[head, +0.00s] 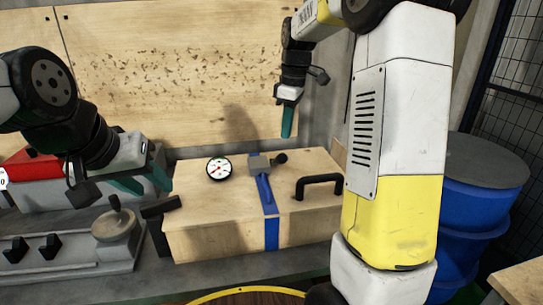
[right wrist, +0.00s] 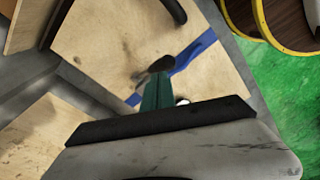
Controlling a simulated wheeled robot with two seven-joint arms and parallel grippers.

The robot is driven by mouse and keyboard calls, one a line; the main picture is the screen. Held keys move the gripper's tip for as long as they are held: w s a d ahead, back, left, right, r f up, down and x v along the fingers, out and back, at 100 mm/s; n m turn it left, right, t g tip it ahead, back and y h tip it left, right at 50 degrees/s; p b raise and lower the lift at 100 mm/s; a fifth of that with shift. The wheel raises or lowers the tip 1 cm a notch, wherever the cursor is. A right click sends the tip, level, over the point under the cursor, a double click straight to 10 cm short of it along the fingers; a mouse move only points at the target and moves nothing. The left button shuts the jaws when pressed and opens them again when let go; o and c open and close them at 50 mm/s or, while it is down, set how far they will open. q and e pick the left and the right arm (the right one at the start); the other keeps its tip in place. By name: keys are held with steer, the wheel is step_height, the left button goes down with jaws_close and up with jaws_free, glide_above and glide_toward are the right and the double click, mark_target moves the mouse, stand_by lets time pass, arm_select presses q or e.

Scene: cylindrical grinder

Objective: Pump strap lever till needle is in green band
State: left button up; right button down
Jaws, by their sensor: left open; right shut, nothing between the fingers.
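A wooden crate (head: 205,220) has a blue strap (head: 271,233) over its top and front. A grey strap tensioner (head: 262,166) sits on the strap, with a lever ending in a black knob (head: 280,158). A round white gauge (head: 219,169) stands left of it; its needle and green band are too small to read surely. My right gripper (head: 287,134) is shut and empty above and behind the knob. In the right wrist view its teal fingers (right wrist: 158,92) overlap the tensioner area near the knob (right wrist: 162,63); contact cannot be told. My left gripper (head: 150,184) is open and empty, left of the crate.
A black handle (head: 320,186) rises from the crate top at the right. A grey machine part with a round knob (head: 114,223) stands at the left, with a red box (head: 30,164) behind. Blue drums (head: 484,190) stand at the right. A wooden panel (head: 180,65) stands behind.

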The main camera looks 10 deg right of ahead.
mark_target(283, 160)
steer(key=shift+w+a+f, duration=0.1)
steer(key=shift+a+f, duration=0.1)
steer(key=shift+f, duration=1.5)
steer(key=shift+w+a+f, duration=0.1)
steer(key=shift+a+f, duration=0.05)
steer(key=shift+f, duration=1.55)
step_height(283, 160, down, 4)
steer(key=shift+s+r, duration=0.1)
steer(key=shift+r, duration=0.15)
steer(key=shift+s+d+r, duration=0.3)
steer(key=shift+s+d, duration=0.05)
steer(key=shift+d, duration=0.35)
steer(key=shift+s+d+r, duration=0.3)
steer(key=shift+s+d, duration=0.05)
steer(key=shift+d, duration=0.3)
step_height(283, 160, up, 8)
steer(key=shift+s+d+f, duration=0.15)
steer(key=shift+d, duration=0.2)
